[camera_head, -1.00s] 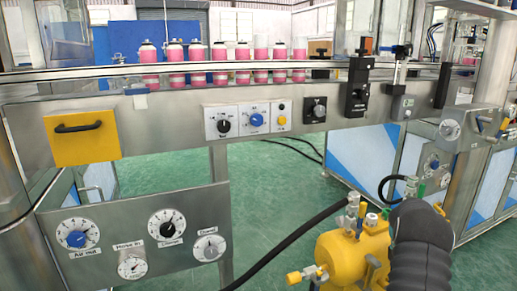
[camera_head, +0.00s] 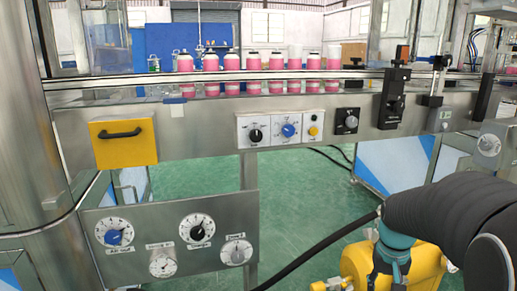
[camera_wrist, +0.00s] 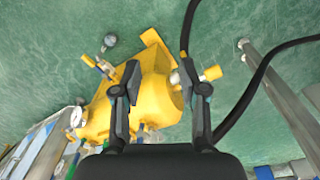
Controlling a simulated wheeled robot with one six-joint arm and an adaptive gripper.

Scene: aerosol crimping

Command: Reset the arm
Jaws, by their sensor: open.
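My gripper (camera_wrist: 160,85) is open and empty in the wrist view, with its two dark fingers spread apart. Beyond the fingers is a yellow tank (camera_wrist: 150,100) with brass and yellow fittings on the green floor. In the head view my dark arm crosses the lower right and covers part of the yellow tank (camera_head: 429,262).
A steel machine frame (camera_head: 200,130) spans the view, with a knob panel (camera_head: 285,130), a yellow handled panel (camera_head: 123,142) and a lower gauge panel (camera_head: 170,238). Several pink cans (camera_head: 232,63) line the rail. A black hose (camera_head: 315,250) runs to the tank. Green floor is open between the panels.

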